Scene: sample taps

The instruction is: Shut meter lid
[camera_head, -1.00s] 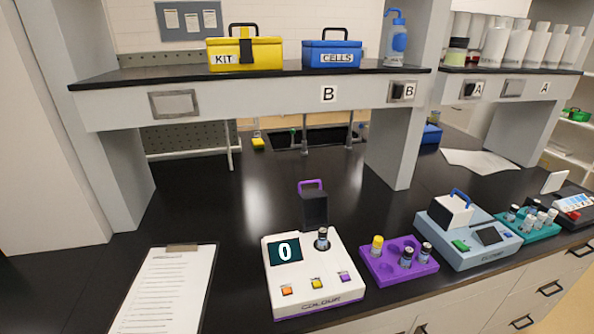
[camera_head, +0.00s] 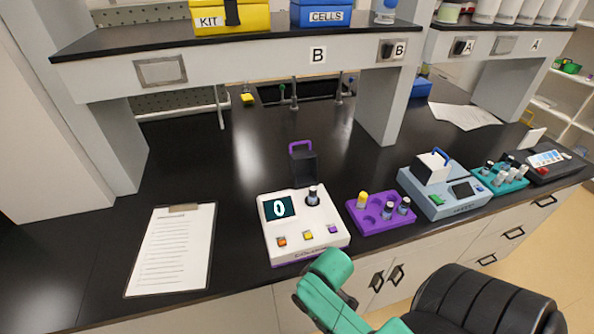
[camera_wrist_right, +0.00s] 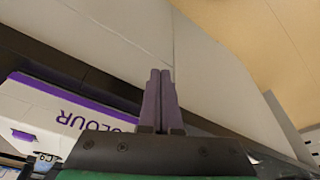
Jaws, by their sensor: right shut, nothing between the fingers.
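The colour meter (camera_head: 318,242) is a white box with a purple base, standing near the bench's front edge. Its black lid (camera_head: 304,168) with a purple handle (camera_head: 300,146) stands upright, open, at the back of the meter. A dark-capped vial (camera_head: 313,195) stands in the well in front of the lid. The display reads 0. My right gripper (camera_wrist_right: 160,75) is shut and empty in the right wrist view, with the meter's lettered front (camera_wrist_right: 60,112) at lower left. In the head view my green right arm is in front of the meter, below the bench edge. My left gripper is not in view.
A purple rack (camera_head: 380,226) with several vials stands right of the meter. Beyond it are a blue-grey device (camera_head: 436,206) and a teal rack (camera_head: 512,186). A clipboard (camera_head: 172,250) lies left. The shelf (camera_head: 230,64) overhangs the back; the bench behind the meter is clear.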

